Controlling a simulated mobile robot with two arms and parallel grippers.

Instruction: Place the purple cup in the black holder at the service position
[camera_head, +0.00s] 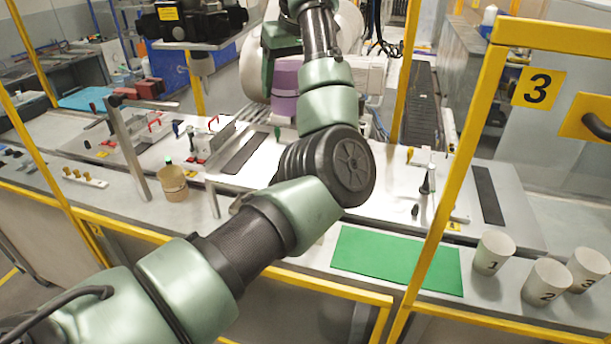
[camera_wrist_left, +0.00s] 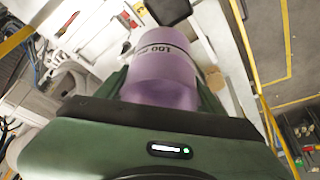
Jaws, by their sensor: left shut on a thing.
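The purple cup (camera_wrist_left: 163,68) has a black band and the printed number 100. In the left wrist view it sits between the two green fingers of my left gripper (camera_wrist_left: 163,90), which is shut on it. In the head view the purple cup (camera_head: 285,88) shows behind my left arm, at the far side of the worktable; the gripper is partly hidden by the arm. I cannot clearly identify the black holder. A black fixture (camera_head: 190,20) with a yellow label stands at the upper left, apart from the cup. My right gripper is not in view.
Yellow posts (camera_head: 470,150) frame the worktable (camera_head: 235,160). Several white numbered cups (camera_head: 493,253) stand at the right, beside a clear green mat (camera_head: 395,262). A brown container (camera_head: 173,186) and an upright metal bar (camera_head: 130,150) stand at the left.

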